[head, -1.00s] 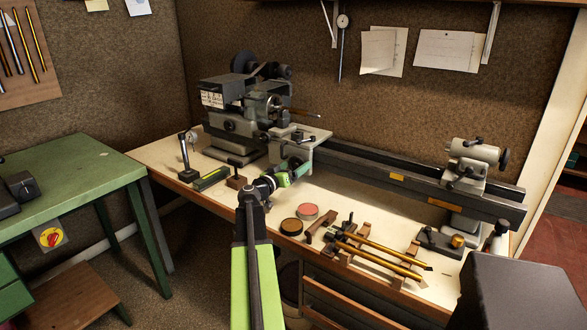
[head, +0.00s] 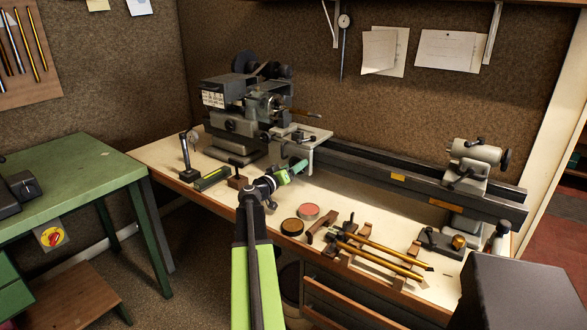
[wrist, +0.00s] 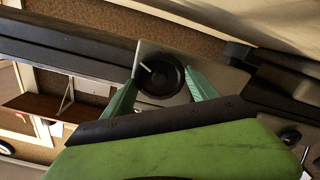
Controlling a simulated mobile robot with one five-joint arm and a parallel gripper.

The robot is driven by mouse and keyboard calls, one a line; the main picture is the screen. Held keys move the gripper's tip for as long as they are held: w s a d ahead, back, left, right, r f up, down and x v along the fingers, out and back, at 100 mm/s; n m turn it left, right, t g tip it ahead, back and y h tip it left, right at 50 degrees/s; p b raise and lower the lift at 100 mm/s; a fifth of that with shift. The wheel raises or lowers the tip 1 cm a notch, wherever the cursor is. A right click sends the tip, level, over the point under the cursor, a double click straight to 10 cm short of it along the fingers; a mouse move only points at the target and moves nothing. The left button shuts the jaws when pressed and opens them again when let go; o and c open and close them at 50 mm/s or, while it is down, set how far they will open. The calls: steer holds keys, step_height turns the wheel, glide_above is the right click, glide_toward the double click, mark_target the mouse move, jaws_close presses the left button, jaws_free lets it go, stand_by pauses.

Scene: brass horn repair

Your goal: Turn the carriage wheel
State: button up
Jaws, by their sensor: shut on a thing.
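The carriage wheel (wrist: 161,82) is a dark round handwheel with a pale bar or mark near its hub, seen in the wrist view. It sits on a grey plate of the lathe carriage (head: 303,136). My gripper (wrist: 162,92) has its green fingers on the left and right sides of the wheel, shut on it. In the head view my gripper (head: 297,168) reaches the front of the carriage, and the wheel is hidden there by my gripper.
The lathe bed (head: 400,178) runs right to the tailstock (head: 474,158). On the bench before it are two round tins (head: 292,227), brass tubes on wooden rests (head: 382,262) and a dial stand (head: 187,160). A green table (head: 70,180) stands left.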

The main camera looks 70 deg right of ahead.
steer(key=shift+s, duration=0.2)
steer(key=o, duration=1.4)
steer(key=v, duration=1.7)
steer(key=shift+w+a, duration=0.1)
steer(key=shift+a, duration=0.2)
